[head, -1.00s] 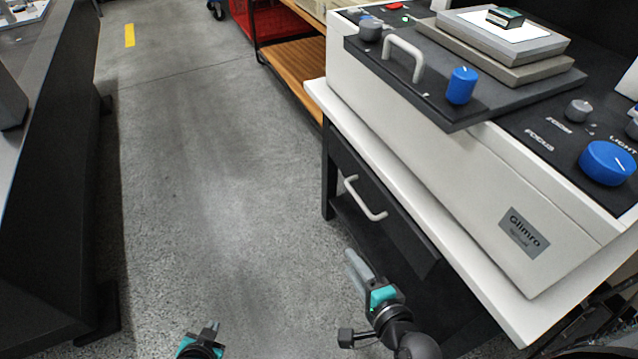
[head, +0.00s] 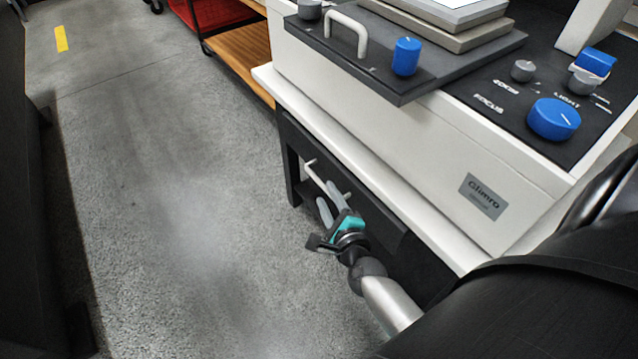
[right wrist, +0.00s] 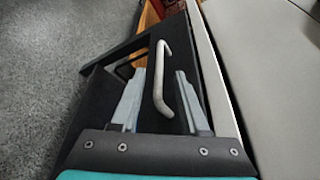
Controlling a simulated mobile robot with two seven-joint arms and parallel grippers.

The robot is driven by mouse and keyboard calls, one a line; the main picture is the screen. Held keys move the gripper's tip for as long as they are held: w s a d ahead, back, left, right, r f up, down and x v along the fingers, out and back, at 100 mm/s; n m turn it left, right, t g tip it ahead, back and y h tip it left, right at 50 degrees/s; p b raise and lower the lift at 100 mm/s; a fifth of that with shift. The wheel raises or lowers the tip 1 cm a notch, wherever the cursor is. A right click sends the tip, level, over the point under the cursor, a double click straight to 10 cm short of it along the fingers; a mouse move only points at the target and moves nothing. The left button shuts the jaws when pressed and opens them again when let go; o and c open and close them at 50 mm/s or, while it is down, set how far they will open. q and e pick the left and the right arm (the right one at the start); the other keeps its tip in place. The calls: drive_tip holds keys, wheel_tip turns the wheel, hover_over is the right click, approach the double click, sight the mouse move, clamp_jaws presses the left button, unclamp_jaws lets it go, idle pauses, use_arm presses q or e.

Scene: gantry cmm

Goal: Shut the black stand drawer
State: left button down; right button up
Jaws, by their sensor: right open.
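The black stand drawer (head: 372,213) is under the white-topped stand in the head view, with a pale bar handle (head: 311,172) on its front. Its lower right part is hidden behind my right arm, and I cannot tell how far out it is. My right gripper (head: 327,192) is open at the handle. In the right wrist view, the handle (right wrist: 160,82) shows between the two grey fingers of the gripper (right wrist: 160,73), in front of the black drawer front (right wrist: 120,84). I cannot tell whether the fingers touch it. My left gripper is out of view.
A white Glimro machine (head: 430,150) stands on the stand's white top (head: 268,78), with a dark plate and its own handle (head: 347,34) overhanging above. A wooden-shelved cart (head: 240,72) is behind. Grey floor (head: 170,200) is clear to the left.

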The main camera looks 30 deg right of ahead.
sight(321, 186)
drive_tip(key=b+x, duration=0.1)
drive_tip(key=x, duration=0.4)
drive_tip(key=shift+w+f, duration=0.1)
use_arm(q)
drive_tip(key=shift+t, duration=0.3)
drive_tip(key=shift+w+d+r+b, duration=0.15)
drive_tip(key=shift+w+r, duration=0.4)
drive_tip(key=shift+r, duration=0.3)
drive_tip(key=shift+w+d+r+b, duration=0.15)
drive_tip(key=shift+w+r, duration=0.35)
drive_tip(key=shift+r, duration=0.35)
use_arm(e)
drive_tip(key=shift+w+d+f, duration=0.1)
drive_tip(key=shift+w+d, duration=0.05)
drive_tip(key=shift+w, duration=0.4)
clamp_jaws()
